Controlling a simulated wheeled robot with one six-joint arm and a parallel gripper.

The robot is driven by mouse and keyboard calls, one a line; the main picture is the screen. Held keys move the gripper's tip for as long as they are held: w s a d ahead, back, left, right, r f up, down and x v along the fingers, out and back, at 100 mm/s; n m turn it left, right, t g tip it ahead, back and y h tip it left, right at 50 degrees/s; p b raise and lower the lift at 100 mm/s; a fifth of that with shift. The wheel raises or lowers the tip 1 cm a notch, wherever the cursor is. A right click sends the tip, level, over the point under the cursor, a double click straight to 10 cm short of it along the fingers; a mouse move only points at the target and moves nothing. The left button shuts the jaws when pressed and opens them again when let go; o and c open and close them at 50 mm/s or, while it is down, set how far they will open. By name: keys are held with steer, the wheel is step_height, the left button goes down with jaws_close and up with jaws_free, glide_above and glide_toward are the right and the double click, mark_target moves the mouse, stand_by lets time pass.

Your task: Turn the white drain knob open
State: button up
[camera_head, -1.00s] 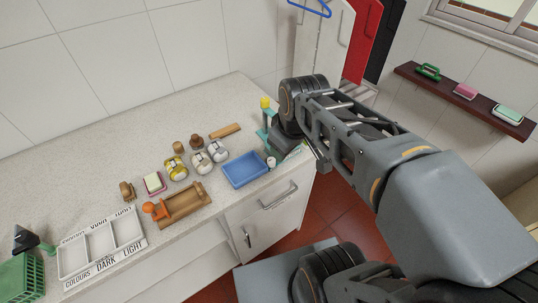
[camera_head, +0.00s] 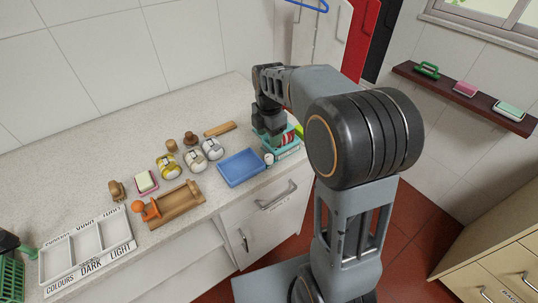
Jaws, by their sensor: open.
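My gripper (camera_head: 266,127) points down at the teal fixture (camera_head: 290,147) on the far right end of the pale counter. The arm reaches in from the right, and the gripper covers the left and back of the fixture. Its fingers are small and dark in this view. A small white, round-topped piece (camera_head: 268,159) stands at the fixture's front left corner, just right of the blue tray. It looks like the white drain knob, but its angle is too small to read. I cannot tell whether the gripper touches anything.
A blue tray (camera_head: 241,167) lies left of the fixture. Further left are several jars (camera_head: 212,148), a wooden holder (camera_head: 174,204), a soap dish (camera_head: 147,183) and a white sorting tray (camera_head: 87,246). A cabinet door (camera_head: 270,201) is below the counter's front edge. A shelf (camera_head: 483,102) is at right.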

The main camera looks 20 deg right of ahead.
mark_target(269, 156)
step_height(269, 156, down, 9)
stand_by(0.4)
